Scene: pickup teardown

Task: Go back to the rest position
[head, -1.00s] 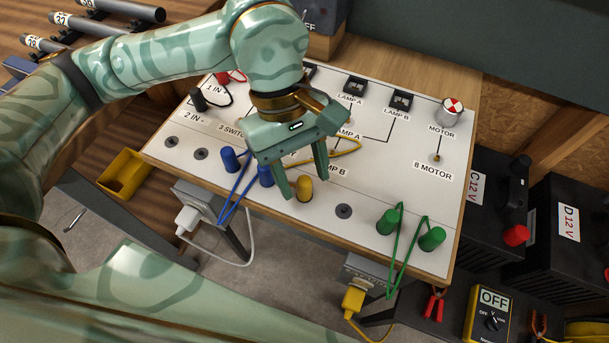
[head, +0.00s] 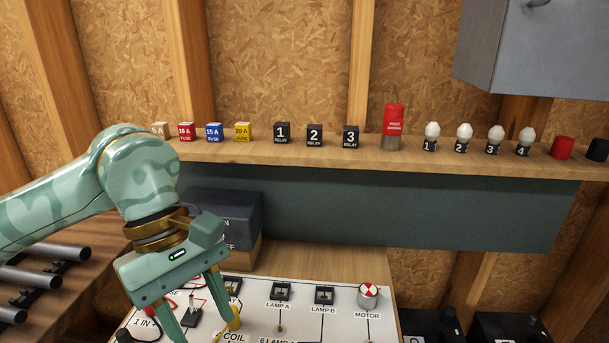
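My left gripper (head: 193,310) comes in from the left above the left part of the white test board (head: 270,312). Its two fingers are spread apart and point down, with nothing visible between them. A yellow plug (head: 235,318) with a yellow lead shows close beside the right-hand finger, near the COIL label; I cannot tell whether they touch. The lower fingertip reaches near the bottom edge of the picture. My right gripper is not in view.
A wooden shelf (head: 300,156) holds fuses, relays (head: 315,135), a red cylinder (head: 393,127) and several bulbs (head: 465,138). A dark box (head: 228,215) stands behind my gripper. A grey cabinet (head: 550,50) hangs at upper right.

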